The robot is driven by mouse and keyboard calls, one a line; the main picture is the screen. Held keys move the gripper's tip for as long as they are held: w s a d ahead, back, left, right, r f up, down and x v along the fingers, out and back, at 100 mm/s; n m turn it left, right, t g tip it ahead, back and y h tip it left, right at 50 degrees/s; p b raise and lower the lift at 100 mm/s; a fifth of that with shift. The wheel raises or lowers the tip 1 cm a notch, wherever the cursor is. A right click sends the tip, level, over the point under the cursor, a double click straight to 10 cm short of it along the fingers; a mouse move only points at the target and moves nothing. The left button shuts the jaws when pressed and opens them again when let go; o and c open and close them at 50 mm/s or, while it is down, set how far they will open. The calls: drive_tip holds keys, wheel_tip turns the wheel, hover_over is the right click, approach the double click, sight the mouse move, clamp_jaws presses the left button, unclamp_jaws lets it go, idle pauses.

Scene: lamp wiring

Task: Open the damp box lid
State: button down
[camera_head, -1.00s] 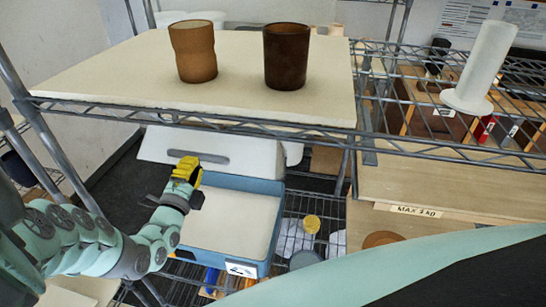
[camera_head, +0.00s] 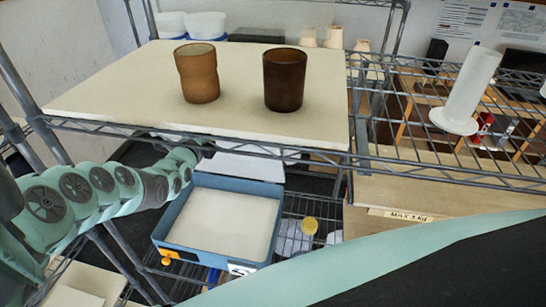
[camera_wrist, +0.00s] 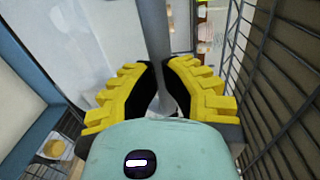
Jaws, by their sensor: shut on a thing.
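The damp box (camera_head: 200,255) is a blue tray-like box with a pale slab inside, under the upper shelf in the head view. Its top is uncovered. The white lid (camera_head: 245,168) is behind the box's far edge, leaning back, partly hidden by the shelf. In the wrist view the white lid (camera_wrist: 85,35) fills the upper left and the blue box wall (camera_wrist: 48,128) runs along the left. My gripper (camera_wrist: 162,88), with yellow fingers and black pads, is shut around the grey bar handle (camera_wrist: 155,40). In the head view the gripper is hidden behind the shelf.
The upper shelf board (camera_head: 130,85) carries a tan cup (camera_head: 197,75) and a dark brown cup (camera_head: 285,80). Its wire edge overhangs the lid and my arm. A wire rack (camera_wrist: 265,100) stands close on the gripper's right. A yellow-capped jar (camera_head: 309,226) is right of the box.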

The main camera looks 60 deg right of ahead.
drive_tip(key=d+b, duration=0.1)
drive_tip(key=d, duration=0.1)
drive_tip(key=w+d+r+b, duration=0.1)
drive_tip(key=b, duration=0.1)
drive_tip(key=w+d+b, duration=0.1)
drive_tip(key=d+b, duration=0.1)
drive_tip(key=shift+d+r, duration=0.25)
drive_tip(key=shift+d, duration=0.05)
drive_tip(key=shift+w+d+r+b, duration=0.2)
drive_tip(key=shift+d+r+b, duration=0.15)
drive_tip(key=shift+d+b, duration=0.3)
drive_tip(key=shift+r, duration=0.1)
